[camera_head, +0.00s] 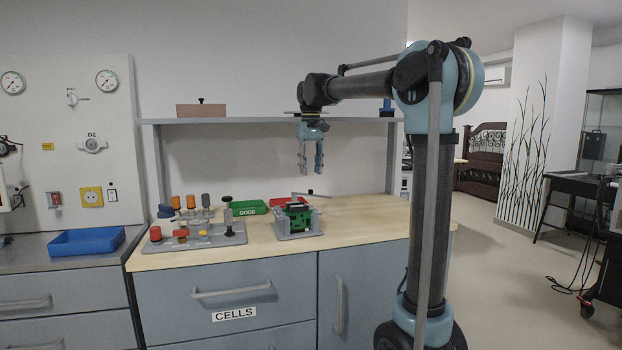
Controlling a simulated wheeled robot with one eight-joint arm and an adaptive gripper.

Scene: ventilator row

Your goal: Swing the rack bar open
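A grey rack (298,230) with dark and green parts in it stands on the light wooden worktop. A thin grey bar (301,194) with a small dark knob lies across its top back. I take this for the rack bar, but it is small and I cannot tell exactly how it joins the rack. My gripper (311,171) hangs pointing down above the rack and bar, under the shelf. Its two fingers are apart with nothing between them. It does not touch the bar.
Left of the rack are a green GOOD tray (248,207) and a plate of orange-capped fittings (200,238). A red tray (278,202) sits behind. A blue tray (87,241) is far left. The worktop's right end is clear.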

